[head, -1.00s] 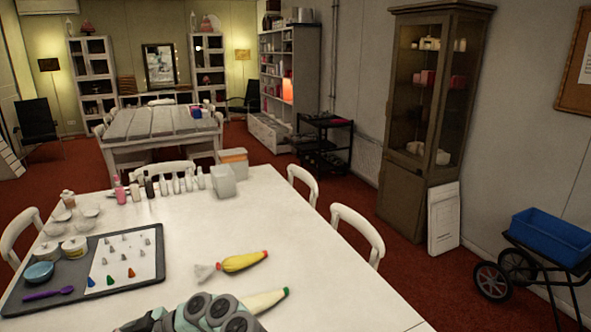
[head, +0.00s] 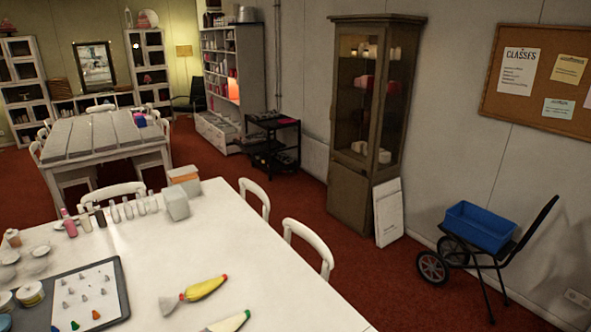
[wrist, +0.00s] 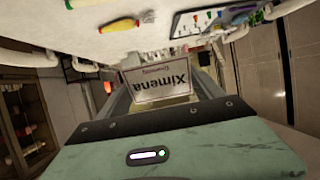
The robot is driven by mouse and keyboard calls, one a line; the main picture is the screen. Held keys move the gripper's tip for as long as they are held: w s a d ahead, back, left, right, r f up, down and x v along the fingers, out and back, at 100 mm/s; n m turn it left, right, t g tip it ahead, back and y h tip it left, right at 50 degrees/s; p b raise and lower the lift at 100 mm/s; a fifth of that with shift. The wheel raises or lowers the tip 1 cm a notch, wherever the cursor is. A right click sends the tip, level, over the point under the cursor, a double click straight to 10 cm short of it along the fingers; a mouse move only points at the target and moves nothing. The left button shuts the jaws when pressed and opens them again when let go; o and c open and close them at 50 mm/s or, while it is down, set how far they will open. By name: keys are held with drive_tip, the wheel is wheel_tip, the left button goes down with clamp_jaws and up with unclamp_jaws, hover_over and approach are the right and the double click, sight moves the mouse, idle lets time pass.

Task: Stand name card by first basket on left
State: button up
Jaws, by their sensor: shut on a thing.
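My gripper (wrist: 162,88) shows only in the wrist view. Its two fingers stand on either side of a white name card (wrist: 158,82) and are shut on it. The card reads "Ximena" in dark letters with a smaller line of text. The lettering is upside down in the picture, as is the room around it. Something tan shows at the card's edge, partly hidden. No basket can be made out in either view.
A white table (head: 235,235) holds piping bags (head: 205,288), a dark tray (head: 122,290), bottles and small tubs. White chairs (head: 308,248) line its right side. A glass cabinet (head: 362,140), a leaning white panel (head: 388,212) and a cart with a blue bin (head: 480,228) stand along the right wall. Red carpet is clear between.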

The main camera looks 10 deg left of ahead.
drive_tip(key=s+d+r+m+t+h+p, duration=0.1)
drive_tip(key=s+d+r+m+h+p, duration=0.1)
drive_tip(key=d, duration=1)
drive_tip(key=s+d+r+m+t+h+p, duration=0.2)
drive_tip(key=s+d+r+m+h+p, duration=0.1)
drive_tip(key=d, duration=0.9)
drive_tip(key=s+d+r+m+t+h+p, duration=0.2)
drive_tip(key=d+m+h+p, duration=0.3)
drive_tip(key=d, duration=0.7)
drive_tip(key=shift+s+d+r+h+p, duration=0.3)
drive_tip(key=shift+s+r+p, duration=0.25)
drive_tip(key=shift+s, duration=0.35)
